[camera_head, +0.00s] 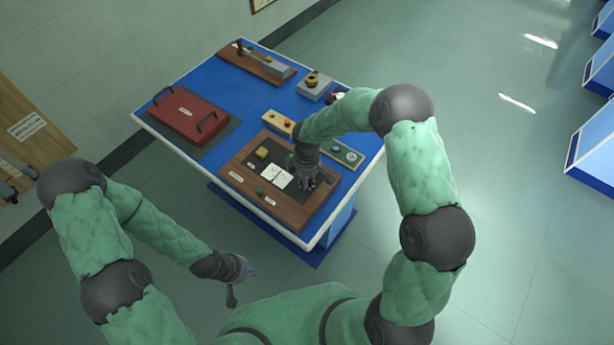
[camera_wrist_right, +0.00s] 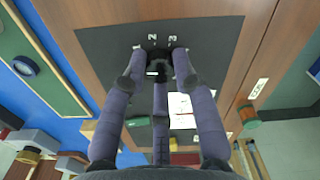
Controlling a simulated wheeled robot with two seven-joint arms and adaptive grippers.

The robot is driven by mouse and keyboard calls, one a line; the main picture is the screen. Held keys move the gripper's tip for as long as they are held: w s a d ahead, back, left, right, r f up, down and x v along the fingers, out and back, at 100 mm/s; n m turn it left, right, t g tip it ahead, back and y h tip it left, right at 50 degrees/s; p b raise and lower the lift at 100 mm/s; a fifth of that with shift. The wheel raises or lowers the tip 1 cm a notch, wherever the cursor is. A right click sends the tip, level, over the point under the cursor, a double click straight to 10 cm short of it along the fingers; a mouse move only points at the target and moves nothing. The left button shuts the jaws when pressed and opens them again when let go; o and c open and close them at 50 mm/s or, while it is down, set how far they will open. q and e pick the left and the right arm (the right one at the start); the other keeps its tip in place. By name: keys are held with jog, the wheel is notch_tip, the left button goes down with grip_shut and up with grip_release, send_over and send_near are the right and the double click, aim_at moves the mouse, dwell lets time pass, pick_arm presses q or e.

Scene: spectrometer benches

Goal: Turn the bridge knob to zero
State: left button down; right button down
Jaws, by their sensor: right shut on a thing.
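The wooden bridge board (camera_head: 232,173) with its dark panel lies at the near end of the blue table. My right gripper (camera_head: 306,183) reaches down onto the right part of that panel. In the right wrist view its fingers (camera_wrist_right: 157,70) are shut on a small dark knob (camera_wrist_right: 156,73) with a pale mark on it. White numerals show on the panel just beyond the knob; the knob's setting cannot be read. My left gripper (camera_head: 235,284) hangs away from the table at lower left; its finger opening is unclear.
The board also bears a yellow block (camera_head: 262,153), white cards (camera_head: 278,176) and a green knob (camera_head: 259,190). A red case (camera_head: 187,115) lies at the left. A wooden stand with grey apparatus (camera_head: 256,63) is at the far end. Floor around the table is clear.

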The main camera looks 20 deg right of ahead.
jog(key=shift+w+r+n, duration=0.25)
jog(key=shift+w+n, duration=0.05)
jog(key=shift+n, duration=0.3)
jog(key=c, duration=1)
grip_release()
jog(key=shift+a, duration=0.1)
jog(key=shift+s+f, duration=0.15)
notch_tip(320, 180, up, 12)
